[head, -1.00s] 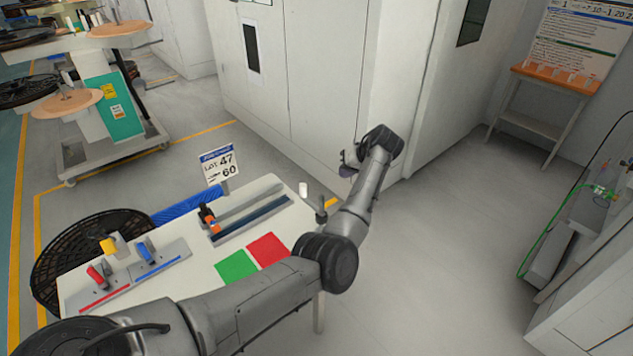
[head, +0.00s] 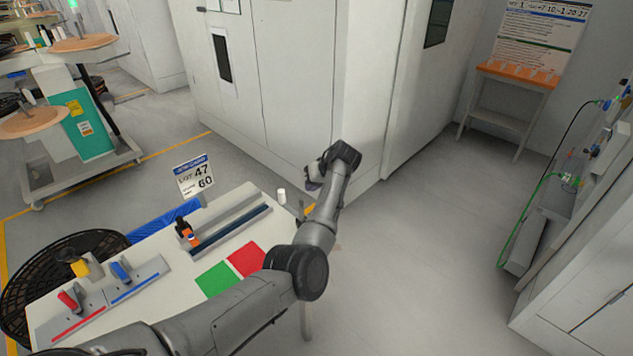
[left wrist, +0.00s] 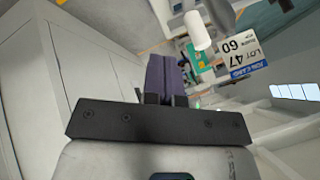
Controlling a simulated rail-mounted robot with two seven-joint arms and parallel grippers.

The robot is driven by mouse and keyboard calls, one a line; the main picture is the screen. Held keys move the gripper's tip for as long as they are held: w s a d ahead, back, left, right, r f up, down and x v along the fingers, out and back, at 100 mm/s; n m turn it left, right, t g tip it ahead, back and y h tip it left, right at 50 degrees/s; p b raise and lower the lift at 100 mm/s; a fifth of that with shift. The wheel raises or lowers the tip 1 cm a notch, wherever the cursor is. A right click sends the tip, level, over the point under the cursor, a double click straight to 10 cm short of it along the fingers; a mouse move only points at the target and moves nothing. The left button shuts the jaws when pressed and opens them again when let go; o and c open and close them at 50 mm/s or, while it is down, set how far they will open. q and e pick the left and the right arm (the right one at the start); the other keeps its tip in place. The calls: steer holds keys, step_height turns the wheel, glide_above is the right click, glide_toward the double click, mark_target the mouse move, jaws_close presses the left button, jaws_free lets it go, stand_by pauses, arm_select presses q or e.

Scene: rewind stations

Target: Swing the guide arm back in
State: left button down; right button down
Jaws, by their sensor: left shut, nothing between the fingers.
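My left gripper (head: 314,179) is above the far right corner of the white table, beside my dark wrist. Its fingers are shut and empty, and they show as dark purple jaws in the left wrist view (left wrist: 168,78). A small white cylinder (head: 282,196) stands at the table's far right corner, left of and apart from the gripper. In the left wrist view a white cylinder (left wrist: 197,30) is just beyond the fingertips, to the right. I cannot clearly make out the guide arm; a small dark post (head: 301,212) near that corner is partly hidden by my arm. My right gripper is out of view.
The white table (head: 142,262) carries red (head: 246,259) and green (head: 215,280) patches, coloured-handled fixtures and a slotted rail (head: 232,229). A LOT 47 sign (head: 194,176) stands behind it. A black reel (head: 22,293) is at left. Tall cabinets (head: 290,85) stand behind; floor at right is clear.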

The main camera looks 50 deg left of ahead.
arm_select(q)
steer(key=s+a+f, duration=0.3)
steer(key=s+a, duration=0.1)
steer(key=shift+s+f, duration=0.2)
steer(key=shift+s, duration=0.1)
steer(key=shift+a, duration=0.1)
stand_by(0.4)
